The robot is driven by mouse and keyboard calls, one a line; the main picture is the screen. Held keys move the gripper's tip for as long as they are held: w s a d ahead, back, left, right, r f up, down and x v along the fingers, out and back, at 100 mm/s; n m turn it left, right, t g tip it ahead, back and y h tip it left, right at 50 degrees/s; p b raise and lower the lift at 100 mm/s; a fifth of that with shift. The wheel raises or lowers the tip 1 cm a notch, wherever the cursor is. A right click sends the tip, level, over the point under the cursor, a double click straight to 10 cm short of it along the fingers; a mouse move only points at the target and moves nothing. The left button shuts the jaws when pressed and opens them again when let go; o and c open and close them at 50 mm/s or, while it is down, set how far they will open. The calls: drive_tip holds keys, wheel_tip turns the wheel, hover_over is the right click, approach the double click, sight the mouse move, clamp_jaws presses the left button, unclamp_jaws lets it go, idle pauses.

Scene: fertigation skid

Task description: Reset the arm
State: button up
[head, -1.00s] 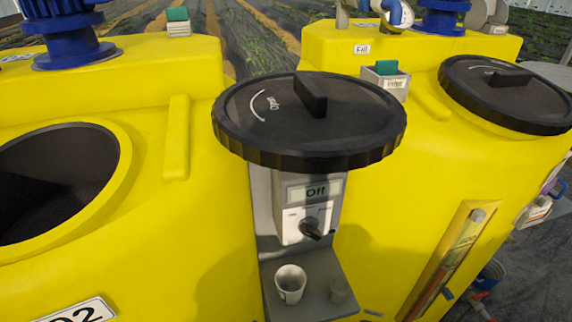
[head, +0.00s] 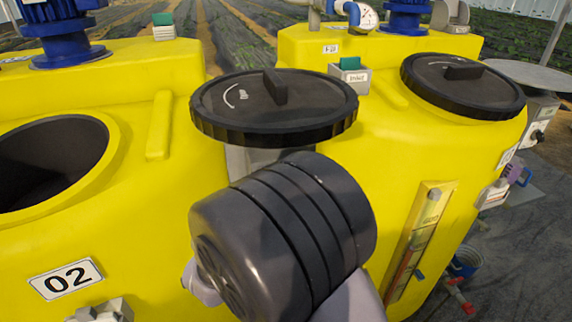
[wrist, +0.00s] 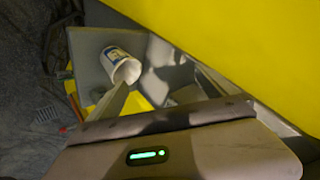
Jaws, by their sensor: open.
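My gripper (wrist: 160,95) shows in the wrist view, its body with a green light at the bottom of the picture. Its jaws are open, and I see nothing held between them. A white cup with a blue label (wrist: 113,58) stands on a grey shelf (wrist: 90,42) beyond the jaws; whether a finger touches it I cannot tell. In the head view my dark grey arm link fills the lower middle. It hides the grey control box, the shelf and the cup. My gripper is not visible in the head view.
A black lid (head: 235,112) sits between two yellow tanks, just behind my arm. The left tank (head: 130,235) has an open black mouth (head: 50,160) and an "02" label. The right tank (head: 350,140) has its black lid (head: 465,95) on and a level gauge (head: 420,235).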

drive_tip(key=s+d+r+n+y, duration=0.15)
drive_tip(key=d+r, duration=0.25)
drive_tip(key=r, duration=0.4)
drive_tip(key=s+d+r+n+y, duration=0.1)
drive_tip(key=s+d+r+y, duration=0.1)
drive_tip(key=d+r, duration=0.35)
drive_tip(key=s+d+r+n+g+h, duration=0.1)
drive_tip(key=s+d+r+g, duration=0.1)
drive_tip(key=s+d, duration=0.5)
drive_tip(key=s+d+r+n+g+h, duration=0.1)
drive_tip(key=s+d+r, duration=0.2)
drive_tip(key=s, duration=1.1)
drive_tip(key=d, duration=0.3)
drive_tip(key=shift+s+d+n+g, duration=0.25)
drive_tip(key=shift+d+n+g, duration=0.1)
drive_tip(key=shift+d+g, duration=0.05)
